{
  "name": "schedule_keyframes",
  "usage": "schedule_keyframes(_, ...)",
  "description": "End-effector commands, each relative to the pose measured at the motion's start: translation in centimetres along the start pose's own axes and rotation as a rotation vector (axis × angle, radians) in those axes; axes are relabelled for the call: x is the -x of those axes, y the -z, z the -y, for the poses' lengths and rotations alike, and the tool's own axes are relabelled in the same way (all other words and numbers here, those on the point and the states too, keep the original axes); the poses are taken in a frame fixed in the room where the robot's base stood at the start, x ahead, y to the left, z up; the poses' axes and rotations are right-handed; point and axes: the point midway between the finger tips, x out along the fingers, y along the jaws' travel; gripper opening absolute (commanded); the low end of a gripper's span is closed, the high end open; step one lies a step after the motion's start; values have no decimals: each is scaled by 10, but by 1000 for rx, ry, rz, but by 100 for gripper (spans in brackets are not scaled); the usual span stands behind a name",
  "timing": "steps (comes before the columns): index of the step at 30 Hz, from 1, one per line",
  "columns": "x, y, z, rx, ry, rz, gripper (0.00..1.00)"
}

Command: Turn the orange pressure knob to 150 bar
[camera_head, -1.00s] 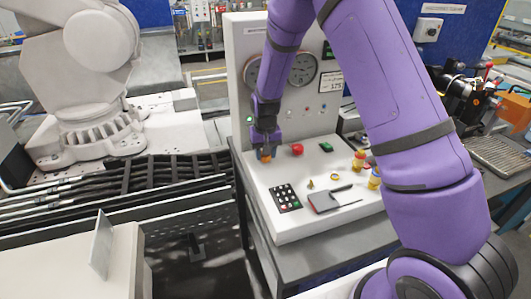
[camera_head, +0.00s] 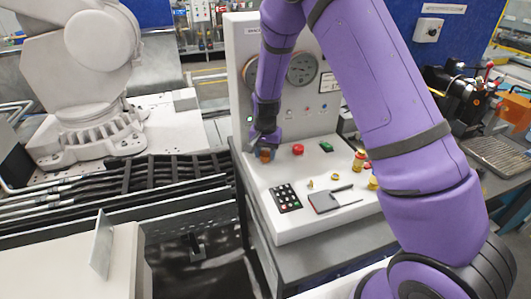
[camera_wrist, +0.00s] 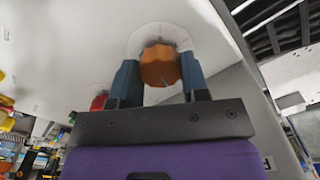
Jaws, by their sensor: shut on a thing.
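The orange pressure knob (camera_wrist: 159,65) sits on a pale round dial plate (camera_wrist: 146,32) on the sloped white console (camera_head: 262,190). My gripper (camera_wrist: 160,80) has its two blue fingers on either side of the knob and is shut on it. In the head view my gripper (camera_head: 265,148) is at the console's left side, and only a small orange part of the knob (camera_head: 265,156) shows below it. Two round gauges stand on the panel behind; the right gauge (camera_head: 302,68) is clear, the left gauge (camera_head: 250,72) is partly hidden by my arm. Their readings are too small to tell.
A red button (camera_head: 298,149) is right of the knob, with a green switch (camera_head: 326,146) beyond. A keypad (camera_head: 285,198), a dark notebook (camera_head: 323,202) and small yellow items lie on the console. A white robot arm (camera_head: 95,60) stands at the left.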

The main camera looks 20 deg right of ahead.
Motion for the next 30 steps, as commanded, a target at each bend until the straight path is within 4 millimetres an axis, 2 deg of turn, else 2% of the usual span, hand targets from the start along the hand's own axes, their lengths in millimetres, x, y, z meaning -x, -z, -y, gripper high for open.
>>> schedule_keyframes(9, 0, 0, 0, 0, 0, 1, 18)
schedule_keyframes(10, 0, 0, 0, 0, 0, 1, 48)
schedule_keyframes(12, 0, 0, 0, 1, 0, 1, 64)
schedule_keyframes(13, 0, 0, 0, 1, 0, 1, 67)
schedule_keyframes(23, 3, 0, 0, 1, 1, -1, 67)
schedule_keyframes(26, 12, 0, 1, 1, 2, -2, 67)
schedule_keyframes(30, 36, 0, 1, 2, 3, -3, 67)
